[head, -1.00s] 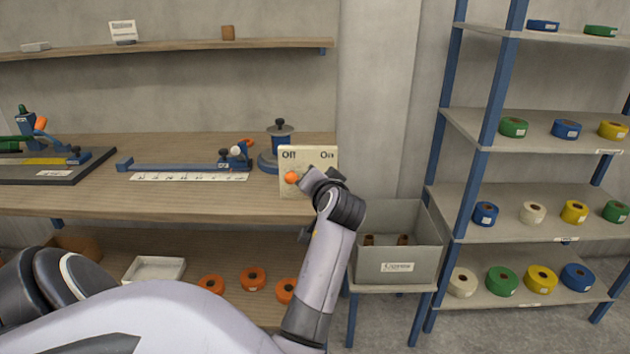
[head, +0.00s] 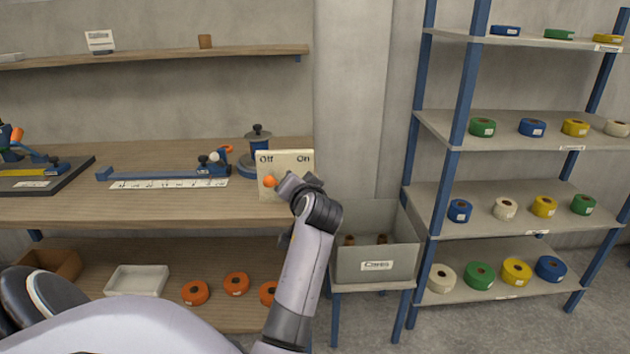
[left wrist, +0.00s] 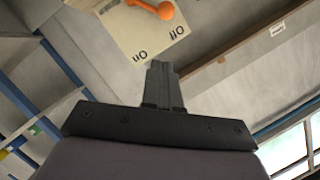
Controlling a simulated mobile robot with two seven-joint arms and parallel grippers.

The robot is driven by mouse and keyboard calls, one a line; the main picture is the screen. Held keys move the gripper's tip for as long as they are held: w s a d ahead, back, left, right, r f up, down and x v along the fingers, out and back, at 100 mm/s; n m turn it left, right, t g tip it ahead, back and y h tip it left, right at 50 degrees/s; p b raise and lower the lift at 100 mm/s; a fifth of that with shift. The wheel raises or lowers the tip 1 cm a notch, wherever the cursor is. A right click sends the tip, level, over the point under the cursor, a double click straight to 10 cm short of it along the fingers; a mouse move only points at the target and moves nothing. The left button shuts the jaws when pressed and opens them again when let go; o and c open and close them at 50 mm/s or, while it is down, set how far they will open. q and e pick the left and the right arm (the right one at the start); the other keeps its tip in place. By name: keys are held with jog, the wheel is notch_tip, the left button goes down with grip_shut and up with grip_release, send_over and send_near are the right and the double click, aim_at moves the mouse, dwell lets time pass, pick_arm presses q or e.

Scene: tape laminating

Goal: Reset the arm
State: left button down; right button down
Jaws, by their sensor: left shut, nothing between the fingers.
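My left arm comes in from the left of the head view and bends up to the switch box. My left gripper (head: 287,187) is in front of the cream switch panel (head: 298,160), which is marked Off and On. The gripper is shut and empty, and its fingers also show in the left wrist view (left wrist: 162,84). The orange lever knob (head: 269,181) is on the Off side, just left of the fingers. In the left wrist view the orange lever (left wrist: 155,9) shows apart from the fingertips. My right gripper is in neither view.
The workbench (head: 100,205) holds a blue ruler-like tool (head: 155,173) and a blue-based device (head: 258,150). A grey bin (head: 375,265) stands right of the bench. A shelf rack (head: 490,228) with several tape rolls is at the right.

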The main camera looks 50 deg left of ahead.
pick_arm(q)
jog(key=s+d+f+m+t+h, duration=0.2)
jog(key=s+d+f+m+h, duration=0.3)
jog(key=d+f, duration=0.65)
jog(key=s+d+f+m+t+h, duration=0.25)
jog(key=d+f+h, duration=0.45)
jog(key=d+f, duration=0.4)
jog(key=s+d+f+h, duration=0.1)
jog(key=s+d+f, duration=0.2)
jog(key=s, duration=0.3)
jog(key=s+d+f+n+h, duration=0.1)
jog(key=s+d+f+h, duration=0.1)
jog(key=s+d, duration=0.3)
jog(key=shift+s+d+f+g+h, duration=0.15)
jog(key=shift+s+f+g+h, duration=0.2)
jog(key=shift+f, duration=0.3)
